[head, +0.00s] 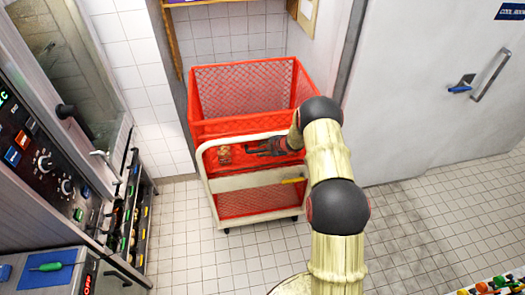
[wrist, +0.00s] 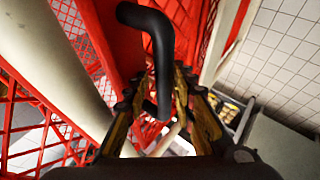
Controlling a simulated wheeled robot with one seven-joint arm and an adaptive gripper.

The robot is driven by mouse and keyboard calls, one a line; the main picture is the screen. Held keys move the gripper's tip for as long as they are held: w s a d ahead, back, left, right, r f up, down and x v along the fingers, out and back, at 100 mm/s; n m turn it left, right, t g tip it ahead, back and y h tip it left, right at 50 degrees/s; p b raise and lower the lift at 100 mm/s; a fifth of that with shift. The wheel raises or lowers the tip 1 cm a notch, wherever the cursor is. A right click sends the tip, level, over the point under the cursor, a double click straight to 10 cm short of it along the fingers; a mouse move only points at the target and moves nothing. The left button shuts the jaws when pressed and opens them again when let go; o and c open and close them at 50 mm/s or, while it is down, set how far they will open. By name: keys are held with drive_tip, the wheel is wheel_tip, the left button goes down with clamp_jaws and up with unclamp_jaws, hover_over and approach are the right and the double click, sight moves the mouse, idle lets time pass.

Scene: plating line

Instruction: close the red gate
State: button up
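A red mesh cage trolley (head: 240,84) stands against the back wall, with a white-framed front part (head: 255,180) bearing a short yellow bar. Red mesh and a red upright (wrist: 118,50) fill the left and middle of the wrist view. I cannot tell for sure which red panel is the gate or how far it stands open. My gripper (head: 256,151) reaches into the trolley's front. In the wrist view, a bent black handle (wrist: 160,45) runs down between the fingers of my gripper (wrist: 162,85). The fingers look apart, with small gaps beside the handle; contact is unclear.
A control panel with knobs and buttons (head: 45,160) stands at the left. A grey door with a lever handle (head: 490,77) is at the right. The tiled floor (head: 180,235) is clear around the trolley. Colourful items sit at the bottom right corner.

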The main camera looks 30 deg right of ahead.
drive_tip(key=shift+o, duration=0.6)
drive_tip(key=shift+s, duration=0.1)
drive_tip(key=v, duration=1.1)
drive_tip(key=shift+s+r, duration=0.25)
drive_tip(key=shift+r, duration=0.05)
drive_tip(key=shift+d, duration=0.15)
